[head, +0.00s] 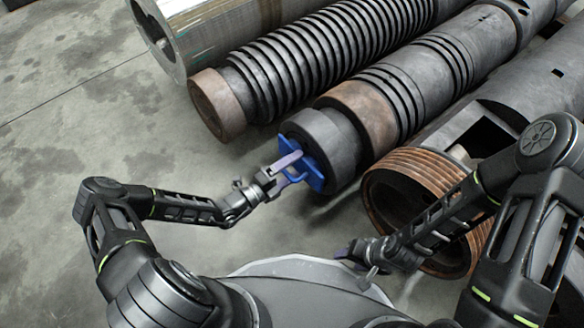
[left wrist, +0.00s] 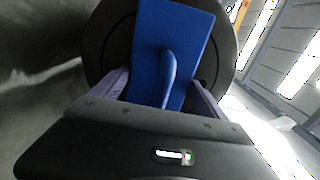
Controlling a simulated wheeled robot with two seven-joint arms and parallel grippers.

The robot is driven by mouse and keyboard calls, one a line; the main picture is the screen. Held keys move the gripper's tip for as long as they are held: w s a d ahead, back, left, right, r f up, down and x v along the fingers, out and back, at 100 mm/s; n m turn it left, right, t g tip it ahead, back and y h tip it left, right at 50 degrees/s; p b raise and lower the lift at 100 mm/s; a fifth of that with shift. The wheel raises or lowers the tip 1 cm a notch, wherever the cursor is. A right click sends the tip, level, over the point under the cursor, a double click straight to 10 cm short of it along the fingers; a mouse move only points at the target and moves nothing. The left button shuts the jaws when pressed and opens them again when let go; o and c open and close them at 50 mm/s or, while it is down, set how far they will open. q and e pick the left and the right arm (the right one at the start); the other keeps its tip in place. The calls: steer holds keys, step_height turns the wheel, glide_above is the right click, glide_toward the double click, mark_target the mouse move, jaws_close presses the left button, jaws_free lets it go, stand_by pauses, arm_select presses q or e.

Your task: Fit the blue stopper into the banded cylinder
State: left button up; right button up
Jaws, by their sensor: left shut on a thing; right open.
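My left gripper (head: 292,168) is shut on the upright fin of the blue stopper (head: 312,178). In the left wrist view the stopper (left wrist: 185,35) is a flat blue plate with a fin between my two purple fingers (left wrist: 163,98). The plate is right in front of the dark round end of the banded cylinder (head: 332,133), which has a rusty brown band (head: 365,110) further back. I cannot tell how deep the stopper sits, as its far side is hidden. My right gripper (head: 352,255) is open and empty, low in front of the copper-ringed pipe.
A ribbed dark cylinder (head: 300,60) with a rusty end lies left of the banded one. A large metal cylinder (head: 190,30) lies beyond it. A pipe with copper rings (head: 400,200) lies to the right, near my right arm. Grey concrete floor (head: 80,120) is clear at left.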

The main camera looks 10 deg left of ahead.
arm_select(q)
steer(key=shift+x, duration=0.8)
steer(key=o, duration=1.9)
steer(key=shift+s+a, duration=0.1)
steer(key=shift+a, duration=0.05)
steer(key=p+v, duration=0.2)
steer(key=v, duration=0.5)
steer(key=shift+s+a, duration=0.15)
steer(key=shift+s, duration=0.15)
steer(key=shift+r, duration=0.1)
